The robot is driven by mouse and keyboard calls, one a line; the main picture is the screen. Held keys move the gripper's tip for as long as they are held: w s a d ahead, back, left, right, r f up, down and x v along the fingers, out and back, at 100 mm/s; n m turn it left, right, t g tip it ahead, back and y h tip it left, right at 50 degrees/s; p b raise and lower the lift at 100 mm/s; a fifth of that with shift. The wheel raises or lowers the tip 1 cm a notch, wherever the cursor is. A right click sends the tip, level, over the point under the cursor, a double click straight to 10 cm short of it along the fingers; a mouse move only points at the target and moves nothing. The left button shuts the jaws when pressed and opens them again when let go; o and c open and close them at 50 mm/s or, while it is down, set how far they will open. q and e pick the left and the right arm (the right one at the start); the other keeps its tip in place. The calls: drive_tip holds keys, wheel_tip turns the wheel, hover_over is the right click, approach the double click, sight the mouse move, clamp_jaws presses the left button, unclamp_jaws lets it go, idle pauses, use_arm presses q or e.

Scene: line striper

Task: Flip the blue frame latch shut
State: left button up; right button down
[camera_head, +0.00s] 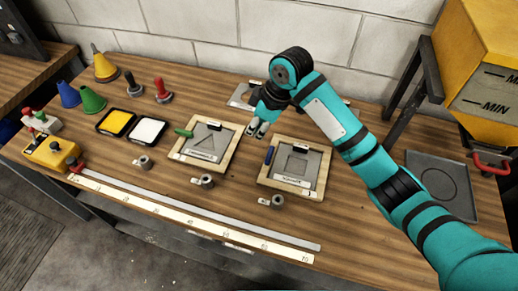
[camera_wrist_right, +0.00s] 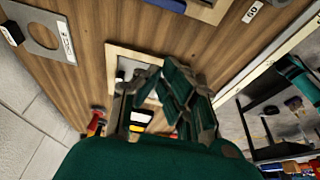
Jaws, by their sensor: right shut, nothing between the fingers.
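The blue latch (camera_head: 268,155) sits on the left side of the right-hand wooden frame (camera_head: 322,170), which holds a grey stencil plate (camera_head: 297,164). The latch lies roughly along that side bar; I cannot tell whether it is fastened. In the right wrist view, a blue bar (camera_wrist_right: 168,4) shows cut off at the top edge. My right gripper (camera_head: 257,131) is shut and empty, above the table between the two frames, up and left of the blue latch and apart from it. My left gripper is out of view.
A second wooden frame (camera_head: 176,153) with a green latch (camera_head: 184,132) lies to the left. Grey rings (camera_head: 207,181) and a long ruler (camera_head: 190,221) lie in front. A black tray (camera_head: 444,184) and a yellow bin (camera_head: 482,75) stand at the right.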

sight(270, 156)
drive_tip(key=p+x, duration=0.1)
drive_tip(key=x, duration=0.4)
drive_tip(key=shift+w, duration=0.1)
drive_tip(key=p+x, duration=0.1)
drive_tip(key=x, duration=0.4)
drive_tip(key=shift+w+f, duration=0.1)
drive_tip(key=d+p, duration=0.1)
drive_tip(key=s+d+p, duration=0.1)
drive_tip(key=d, duration=0.1)
drive_tip(key=shift+d, duration=0.1)
drive_tip(key=shift+s+d+p, duration=0.2)
drive_tip(key=shift+d+p, duration=0.15)
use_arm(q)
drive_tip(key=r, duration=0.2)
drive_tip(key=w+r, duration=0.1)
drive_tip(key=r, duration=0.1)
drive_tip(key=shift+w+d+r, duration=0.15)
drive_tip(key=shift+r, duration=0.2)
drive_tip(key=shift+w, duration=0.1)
use_arm(e)
drive_tip(key=shift+w+a, duration=0.1)
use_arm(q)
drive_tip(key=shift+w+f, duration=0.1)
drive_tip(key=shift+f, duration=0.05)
